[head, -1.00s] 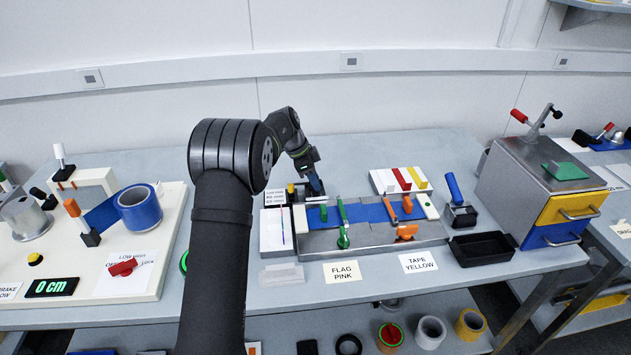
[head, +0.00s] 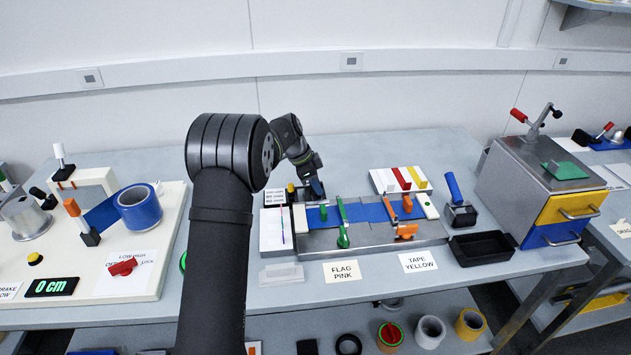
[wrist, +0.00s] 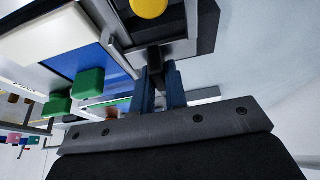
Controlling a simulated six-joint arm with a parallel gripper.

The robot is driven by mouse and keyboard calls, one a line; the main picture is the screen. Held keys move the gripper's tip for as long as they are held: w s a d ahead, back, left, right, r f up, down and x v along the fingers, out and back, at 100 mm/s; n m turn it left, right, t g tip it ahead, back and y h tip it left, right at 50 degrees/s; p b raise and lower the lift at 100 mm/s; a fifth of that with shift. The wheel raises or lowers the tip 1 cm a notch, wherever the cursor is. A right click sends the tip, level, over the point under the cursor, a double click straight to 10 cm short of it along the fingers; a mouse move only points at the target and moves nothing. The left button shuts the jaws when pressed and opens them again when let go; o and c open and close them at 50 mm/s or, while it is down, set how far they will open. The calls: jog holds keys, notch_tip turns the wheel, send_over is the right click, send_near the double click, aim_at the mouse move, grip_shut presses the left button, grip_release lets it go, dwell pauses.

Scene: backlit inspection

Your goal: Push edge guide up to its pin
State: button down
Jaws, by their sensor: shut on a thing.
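My gripper (head: 318,190) is at the back left end of the splice table (head: 385,243), behind the blue web (head: 372,212). In the wrist view, my two blue fingers (wrist: 160,88) are shut on a dark upright tab (wrist: 156,62). The tab sits by a grey metal bar, which looks like the edge guide (wrist: 165,50), beside the blue web. A yellow knob (wrist: 149,7) on a black block is beyond the bar. I cannot make out the pin, or the gap between it and the guide.
Green clamps (head: 343,238) and orange clamps (head: 406,231) stand on the splice table to the right of my gripper. A black tray (head: 482,248) and a blue-handled tool (head: 457,200) are farther right.

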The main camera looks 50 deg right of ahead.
jog(key=shift+s+a, duration=0.55)
jog(key=shift+a, duration=0.05)
jog(key=c, duration=1.4)
grip_release()
jog(key=shift+c, duration=0.2)
jog(key=v, duration=1.7)
jog(key=shift+r, duration=0.2)
jog(key=shift+f, duration=0.1)
jog(key=x, duration=1.7)
jog(key=shift+f, duration=0.15)
